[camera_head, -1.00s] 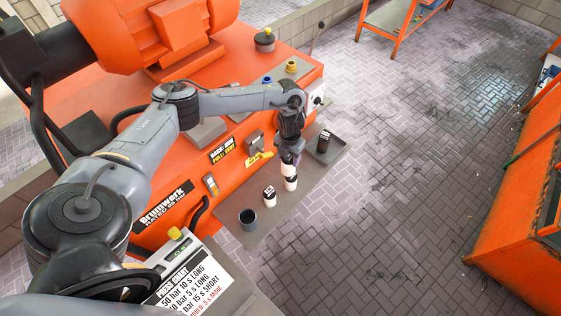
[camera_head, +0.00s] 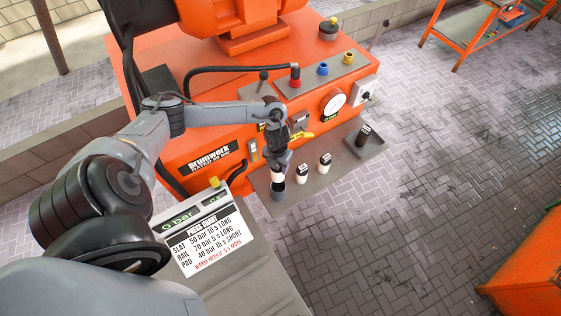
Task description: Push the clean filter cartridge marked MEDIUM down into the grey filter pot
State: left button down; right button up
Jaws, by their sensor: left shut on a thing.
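My left gripper (camera_head: 278,170) points down, shut on a white cartridge (camera_head: 278,179) directly over the grey filter pot (camera_head: 279,192). The cartridge's lower end meets the pot's mouth in the picture; I cannot tell how far inside it is. Its marking is too small to read, and the gripper hides its top. Two more white cartridges with dark bands, a near one (camera_head: 302,174) and a farther one (camera_head: 325,165), stand to the right of the pot. My right gripper is not in view.
The pot and cartridges stand on a grey shelf (camera_head: 318,187) along the orange press (camera_head: 215,125). A dark cartridge (camera_head: 364,136) stands in a dark holder at the shelf's right end. A press chart panel (camera_head: 210,238) is at front left.

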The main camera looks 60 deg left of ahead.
aim_at(278, 175)
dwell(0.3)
pick_arm(q)
jog(key=shift+f, duration=0.15)
notch_tip(278, 175, down, 6)
jog(key=b, duration=0.6)
jog(key=shift+f, duration=0.25)
jog(key=shift+f, duration=0.1)
dwell(0.3)
dwell(0.8)
jog(key=shift+f+b, duration=0.45)
